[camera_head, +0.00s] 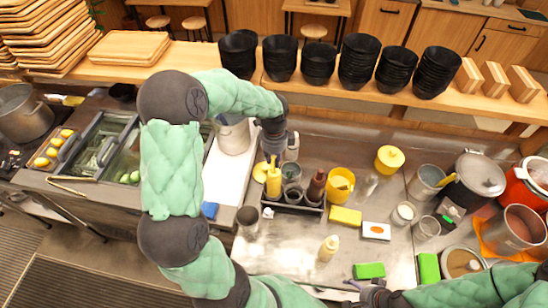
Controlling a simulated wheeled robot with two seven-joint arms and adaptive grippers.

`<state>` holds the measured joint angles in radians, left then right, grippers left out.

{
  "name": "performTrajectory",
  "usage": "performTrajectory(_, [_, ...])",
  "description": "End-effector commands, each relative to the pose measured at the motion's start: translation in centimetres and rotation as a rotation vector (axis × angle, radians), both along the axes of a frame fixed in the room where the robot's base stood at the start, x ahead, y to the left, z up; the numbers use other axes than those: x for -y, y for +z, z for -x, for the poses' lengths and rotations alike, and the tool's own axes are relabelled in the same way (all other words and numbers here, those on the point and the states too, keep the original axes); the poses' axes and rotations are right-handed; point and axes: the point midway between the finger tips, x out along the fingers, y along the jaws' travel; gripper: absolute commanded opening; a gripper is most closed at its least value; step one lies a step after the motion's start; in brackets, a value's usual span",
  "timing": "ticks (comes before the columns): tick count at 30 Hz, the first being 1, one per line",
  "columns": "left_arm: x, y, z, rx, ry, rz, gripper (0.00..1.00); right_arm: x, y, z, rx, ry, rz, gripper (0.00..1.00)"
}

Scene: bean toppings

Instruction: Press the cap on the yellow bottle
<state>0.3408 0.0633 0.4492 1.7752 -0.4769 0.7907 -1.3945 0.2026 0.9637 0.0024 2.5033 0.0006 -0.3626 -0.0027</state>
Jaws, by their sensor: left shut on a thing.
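The yellow bottle (273,184) stands upright in a dark caddy on the steel counter. My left gripper (271,156) points down right over its top and is shut on it at the cap. The gripper hides most of the cap, so I cannot tell how the cap sits. A pale yellow squeeze bottle (328,248) stands by itself nearer the front. My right gripper (358,289) is low at the front edge of the counter, small and partly unclear; its jaws cannot be read.
The dark caddy (290,207) also holds a brown bottle (316,187) and cups. A yellow container (340,184), a yellow sponge (345,216) and a green sponge (369,270) lie to the right. Pots crowd the far right. Black bowl stacks (318,62) line the back shelf.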

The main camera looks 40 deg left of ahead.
Motion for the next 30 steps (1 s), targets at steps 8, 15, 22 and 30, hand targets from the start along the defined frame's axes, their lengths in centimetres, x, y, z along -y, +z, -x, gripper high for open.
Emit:
performTrajectory(8, [0.0, -0.9, 0.0, 0.000, 0.000, 0.000, 0.13, 0.0, -0.6, 0.0, 0.000, 0.000, 0.000, 1.00])
performTrajectory(15, [0.0, -1.7, 0.0, -0.001, 0.000, 0.000, 0.13, 0.0, -1.1, 0.0, 0.000, 0.000, 0.000, 1.00])
performTrajectory(22, [0.0, -2.0, 0.0, 0.000, 0.000, 0.000, 0.13, 0.0, -1.3, 0.0, 0.000, 0.000, 0.000, 1.00])
performTrajectory(30, [0.0, -2.0, 0.0, 0.000, 0.000, 0.000, 0.13, 0.0, -1.3, 0.0, 0.000, 0.000, 0.000, 1.00])
